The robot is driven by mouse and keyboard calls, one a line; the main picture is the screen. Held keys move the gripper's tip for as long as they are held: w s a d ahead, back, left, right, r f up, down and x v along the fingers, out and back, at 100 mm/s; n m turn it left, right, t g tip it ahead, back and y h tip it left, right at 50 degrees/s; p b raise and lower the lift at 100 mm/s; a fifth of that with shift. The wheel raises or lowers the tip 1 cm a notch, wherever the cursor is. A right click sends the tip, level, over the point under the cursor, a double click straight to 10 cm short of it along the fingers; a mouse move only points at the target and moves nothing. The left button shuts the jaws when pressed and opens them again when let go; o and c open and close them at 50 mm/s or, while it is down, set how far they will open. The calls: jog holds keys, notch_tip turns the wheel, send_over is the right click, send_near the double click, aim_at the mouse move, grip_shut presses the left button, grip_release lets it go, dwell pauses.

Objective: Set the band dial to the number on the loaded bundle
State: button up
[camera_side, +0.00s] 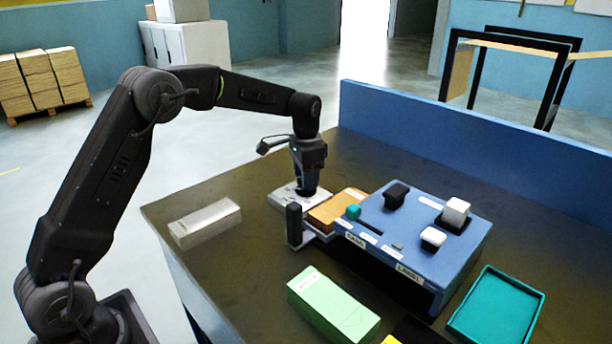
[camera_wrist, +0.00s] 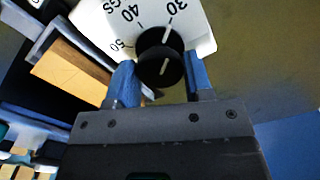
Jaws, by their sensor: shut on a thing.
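The band dial is a black knob (camera_wrist: 160,62) with a white pointer line on a white plate (camera_wrist: 188,22), marked 30, 40 and 50 where it shows. The pointer is turned towards the 30 side. My gripper (camera_wrist: 161,80) has its blue fingers on both sides of the knob and is shut on it. In the side view my gripper (camera_side: 305,190) comes down over the white dial plate (camera_side: 287,197), and the knob is hidden. The loaded bundle (camera_side: 333,209) is a brown block beside the plate; it also shows in the wrist view (camera_wrist: 68,76). Its number is not readable.
A blue control box (camera_side: 440,262) with a teal knob (camera_side: 353,212), black knob (camera_side: 396,194) and white buttons stands to the right. A dark post (camera_side: 294,224) stands close in front. A grey block (camera_side: 205,223), green block (camera_side: 333,305) and teal tray (camera_side: 496,308) lie around.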

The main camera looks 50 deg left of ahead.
dwell(0.4)
jog(key=o, duration=0.9)
jog(key=shift+r, duration=6.95)
